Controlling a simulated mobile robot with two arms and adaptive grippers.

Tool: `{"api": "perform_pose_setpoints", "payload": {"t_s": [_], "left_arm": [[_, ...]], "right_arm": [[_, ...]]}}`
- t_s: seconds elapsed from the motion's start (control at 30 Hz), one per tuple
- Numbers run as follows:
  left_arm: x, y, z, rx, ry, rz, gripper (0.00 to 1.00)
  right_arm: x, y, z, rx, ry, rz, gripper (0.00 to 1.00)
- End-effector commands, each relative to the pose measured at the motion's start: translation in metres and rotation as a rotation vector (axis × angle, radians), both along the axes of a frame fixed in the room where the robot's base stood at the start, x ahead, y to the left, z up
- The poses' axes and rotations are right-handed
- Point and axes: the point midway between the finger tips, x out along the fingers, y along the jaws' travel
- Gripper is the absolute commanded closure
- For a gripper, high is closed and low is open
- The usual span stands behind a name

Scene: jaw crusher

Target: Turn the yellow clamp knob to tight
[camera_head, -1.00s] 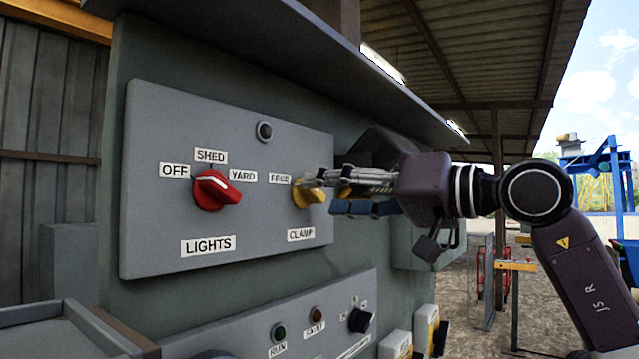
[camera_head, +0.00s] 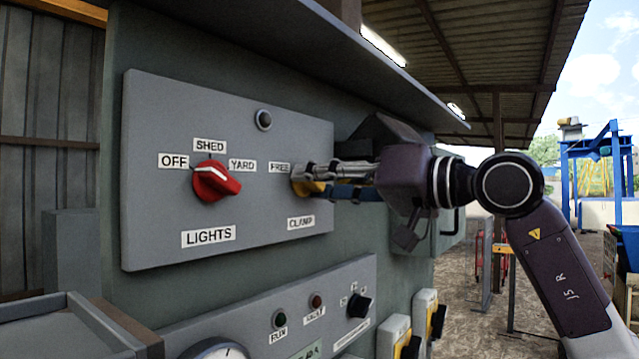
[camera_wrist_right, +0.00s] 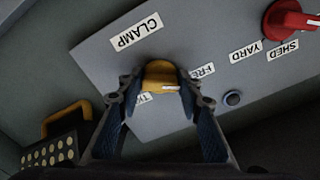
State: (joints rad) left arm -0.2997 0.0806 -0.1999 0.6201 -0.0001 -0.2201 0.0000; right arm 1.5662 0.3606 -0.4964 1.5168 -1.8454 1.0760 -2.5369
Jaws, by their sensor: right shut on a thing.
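The yellow clamp knob (camera_head: 309,187) is on the right side of the grey upper panel, above the CLAMP label (camera_head: 300,222) and beside the FREE label (camera_head: 279,168). In the right wrist view the knob (camera_wrist_right: 160,77) sits between my two fingertips, with a white mark on it. My right gripper (camera_head: 312,180) is shut on the knob and hides part of it in the head view. A further label (camera_wrist_right: 145,98) is partly covered by a finger in the wrist view. My left gripper is not in view.
A red lights knob (camera_head: 215,181) with OFF, SHED and YARD labels is left on the same panel (camera_head: 150,225). A small dark indicator (camera_head: 264,120) sits above. A lower panel (camera_head: 255,315) holds lamps and a black knob (camera_head: 359,305). An overhang (camera_head: 300,50) is above.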

Motion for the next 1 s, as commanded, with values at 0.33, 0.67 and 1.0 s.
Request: {"api": "perform_pose_setpoints", "payload": {"t_s": [0.33,0.67,1.0], "left_arm": [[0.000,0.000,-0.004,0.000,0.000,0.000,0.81],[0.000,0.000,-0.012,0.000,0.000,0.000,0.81],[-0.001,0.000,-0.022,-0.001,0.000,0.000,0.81]], "right_arm": [[0.000,-0.001,0.000,0.059,0.078,-0.003,0.91],[0.000,-0.001,0.000,0.220,0.300,-0.003,0.91],[0.000,-0.001,0.001,0.412,0.561,-0.002,0.91]]}}
